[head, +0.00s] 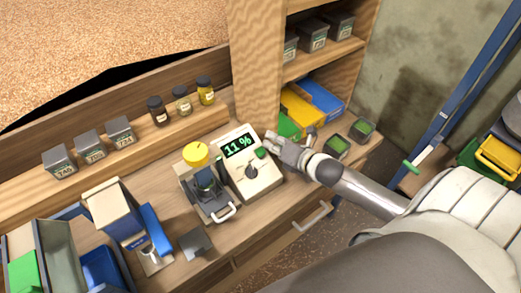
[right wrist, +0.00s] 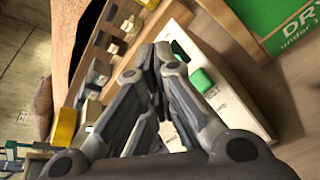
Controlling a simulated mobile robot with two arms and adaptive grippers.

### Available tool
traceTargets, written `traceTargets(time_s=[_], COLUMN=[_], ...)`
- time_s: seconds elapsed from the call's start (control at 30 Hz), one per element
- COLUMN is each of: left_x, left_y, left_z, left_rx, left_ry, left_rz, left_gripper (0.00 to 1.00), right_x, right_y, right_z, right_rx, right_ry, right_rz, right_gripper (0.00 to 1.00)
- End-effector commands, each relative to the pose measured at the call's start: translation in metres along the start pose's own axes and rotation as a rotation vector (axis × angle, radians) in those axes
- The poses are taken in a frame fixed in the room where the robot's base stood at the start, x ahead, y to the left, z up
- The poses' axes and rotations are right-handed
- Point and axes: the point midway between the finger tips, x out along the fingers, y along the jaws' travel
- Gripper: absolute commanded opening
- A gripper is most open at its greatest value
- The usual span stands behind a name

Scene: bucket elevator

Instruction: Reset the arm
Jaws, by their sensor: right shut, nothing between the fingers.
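My right gripper (head: 278,142) is shut and empty. Its fingertips are over the right edge of a cream meter (head: 262,184), near its green button (head: 261,153). The meter's screen (head: 239,146) reads 11 %. I cannot tell whether the fingertips touch the meter. In the right wrist view the closed fingers (right wrist: 147,55) point toward the meter (right wrist: 232,105), and the green button (right wrist: 201,81) is just to their right. My right arm comes in from the lower right. My left gripper is not in view.
A press-like device with a yellow knob (head: 196,154) stands left of the meter. Grey tins (head: 90,146) and small jars (head: 182,100) line the ledge behind. Green-topped boxes (head: 362,130) sit right of the gripper. A wooden post (head: 256,60) rises behind the meter.

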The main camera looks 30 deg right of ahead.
Motion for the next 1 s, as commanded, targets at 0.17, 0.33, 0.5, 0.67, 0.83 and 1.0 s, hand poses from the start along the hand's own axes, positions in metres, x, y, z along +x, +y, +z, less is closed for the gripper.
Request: traceTargets(time_s=[0.17, 0.33, 0.5, 0.67, 0.83, 1.0], left_x=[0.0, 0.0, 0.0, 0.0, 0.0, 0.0], left_y=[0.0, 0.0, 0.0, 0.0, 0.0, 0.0], left_z=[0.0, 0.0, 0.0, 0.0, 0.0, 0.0], left_rx=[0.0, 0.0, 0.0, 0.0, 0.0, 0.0], left_ry=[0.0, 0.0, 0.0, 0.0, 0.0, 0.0], left_rz=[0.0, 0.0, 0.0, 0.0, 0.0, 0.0], left_gripper=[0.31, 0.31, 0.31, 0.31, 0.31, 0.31], right_x=[0.0, 0.0, 0.0, -0.004, -0.022, -0.057], right_y=[0.0, 0.0, 0.0, 0.002, 0.008, 0.017], right_z=[0.0, 0.0, 0.0, -0.014, -0.057, -0.102], right_rx=[0.0, 0.0, 0.002, 0.113, 0.503, 0.979], right_ry=[0.0, 0.0, 0.0, 0.018, 0.055, 0.041], right_rz=[0.0, 0.0, 0.0, -0.039, -0.19, -0.406], right_gripper=[0.0, 0.0, 0.0, 0.0, 0.0, 0.0])
